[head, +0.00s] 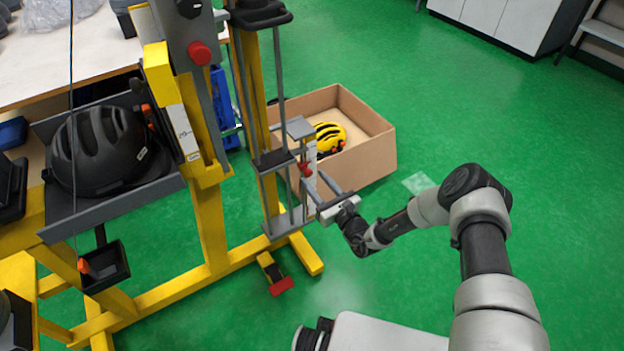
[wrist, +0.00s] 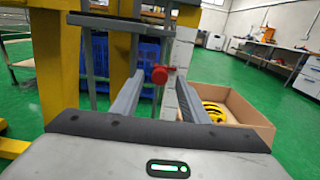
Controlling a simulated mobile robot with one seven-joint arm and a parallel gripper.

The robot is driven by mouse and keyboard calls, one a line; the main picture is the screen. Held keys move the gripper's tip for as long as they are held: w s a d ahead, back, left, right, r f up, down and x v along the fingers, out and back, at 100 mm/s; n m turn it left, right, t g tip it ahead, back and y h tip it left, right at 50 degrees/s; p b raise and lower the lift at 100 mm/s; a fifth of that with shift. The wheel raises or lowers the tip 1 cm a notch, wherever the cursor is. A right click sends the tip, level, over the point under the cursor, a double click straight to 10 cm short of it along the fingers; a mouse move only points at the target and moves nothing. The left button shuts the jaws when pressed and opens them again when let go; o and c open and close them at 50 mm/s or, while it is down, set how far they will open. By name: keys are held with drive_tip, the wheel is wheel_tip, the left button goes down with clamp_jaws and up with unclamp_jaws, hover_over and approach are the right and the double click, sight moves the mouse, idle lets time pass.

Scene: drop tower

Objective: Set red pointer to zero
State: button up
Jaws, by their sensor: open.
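The red pointer (head: 305,169) is a small red knob on the scale of the drop tower (head: 262,110). In the wrist view the red pointer (wrist: 160,75) shows near the middle, a little beyond and between the fingers, beside a pale scale strip (wrist: 168,100). My gripper (head: 315,185) is open and empty, its fingers reaching toward the tower. In the wrist view my gripper (wrist: 163,95) has one finger on each side of the knob in the picture. I cannot tell whether a finger touches it. The scale's marks are too small to read.
A cardboard box (head: 368,155) with a yellow helmet (head: 330,137) stands behind the tower. A black helmet (head: 100,150) sits in a carrier at left. A red knob (head: 199,53) is higher on the tower. A red pedal (head: 281,286) is at its base. Green floor is clear at right.

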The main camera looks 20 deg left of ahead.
drive_tip(key=shift+x, duration=1.3)
clamp_jaws()
wheel_tip(320, 180, up, 6)
drive_tip(key=p, duration=0.4)
drive_tip(key=shift+f, duration=0.1)
drive_tip(key=shift+c, duration=0.2)
unclamp_jaws()
drive_tip(key=shift+o, duration=0.2)
